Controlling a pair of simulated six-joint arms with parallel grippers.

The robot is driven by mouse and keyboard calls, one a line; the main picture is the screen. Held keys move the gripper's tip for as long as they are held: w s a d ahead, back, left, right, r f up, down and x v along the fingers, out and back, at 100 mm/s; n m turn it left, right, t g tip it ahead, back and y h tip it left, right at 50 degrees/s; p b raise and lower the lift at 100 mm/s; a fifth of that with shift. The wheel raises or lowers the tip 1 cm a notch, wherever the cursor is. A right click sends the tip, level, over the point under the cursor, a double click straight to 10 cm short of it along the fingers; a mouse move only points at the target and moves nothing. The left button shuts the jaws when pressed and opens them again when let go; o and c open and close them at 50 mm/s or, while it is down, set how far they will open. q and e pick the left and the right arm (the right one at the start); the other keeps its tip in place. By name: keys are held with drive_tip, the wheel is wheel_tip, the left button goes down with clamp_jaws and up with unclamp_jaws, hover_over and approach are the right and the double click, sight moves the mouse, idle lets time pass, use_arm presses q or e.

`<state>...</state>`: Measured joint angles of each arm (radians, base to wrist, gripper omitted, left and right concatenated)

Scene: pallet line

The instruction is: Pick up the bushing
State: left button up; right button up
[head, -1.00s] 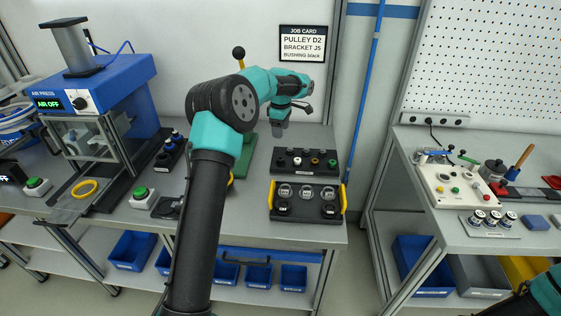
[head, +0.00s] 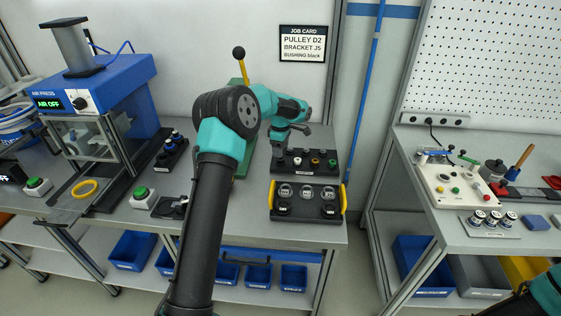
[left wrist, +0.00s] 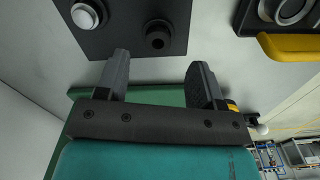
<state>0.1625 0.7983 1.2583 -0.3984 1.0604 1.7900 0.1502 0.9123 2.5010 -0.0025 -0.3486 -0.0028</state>
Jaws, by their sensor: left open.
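The black bushing (left wrist: 157,38) stands upright in a dark rack (left wrist: 120,48) in the left wrist view, beyond my fingertips and between their lines. A white bushing (left wrist: 87,14) stands beside it. My left gripper (head: 279,160) is at the rack's left end and hides the black bushing there. In the left wrist view its jaws (left wrist: 160,80) are open and empty. My right gripper is out of the frames.
A tray with yellow handles (head: 307,216) holding round parts sits in front of the rack. A green stand (head: 243,160) with a black-knobbed lever is behind my left arm. The blue air press (head: 120,85) is at left. The job card (head: 303,44) reads "BUSHING black".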

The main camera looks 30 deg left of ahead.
use_arm(q)
wheel_tip(320, 180, down, 5)
drive_tip(key=shift+w+a, duration=0.1)
idle(0.6)
drive_tip(key=c, duration=1)
drive_tip(key=shift+r, duration=0.1)
drive_tip(key=shift+r, duration=1.75)
drive_tip(key=s+d, duration=0.2)
drive_tip(key=s, duration=0.2)
drive_tip(key=s+d+r, duration=0.1)
drive_tip(key=s+d, duration=0.2)
drive_tip(key=s, duration=0.2)
drive_tip(key=s+d, duration=0.3)
drive_tip(key=s, duration=0.1)
drive_tip(key=shift+s+d+r, duration=0.15)
drive_tip(key=shift+s+r, duration=0.05)
drive_tip(key=shift+s, duration=0.15)
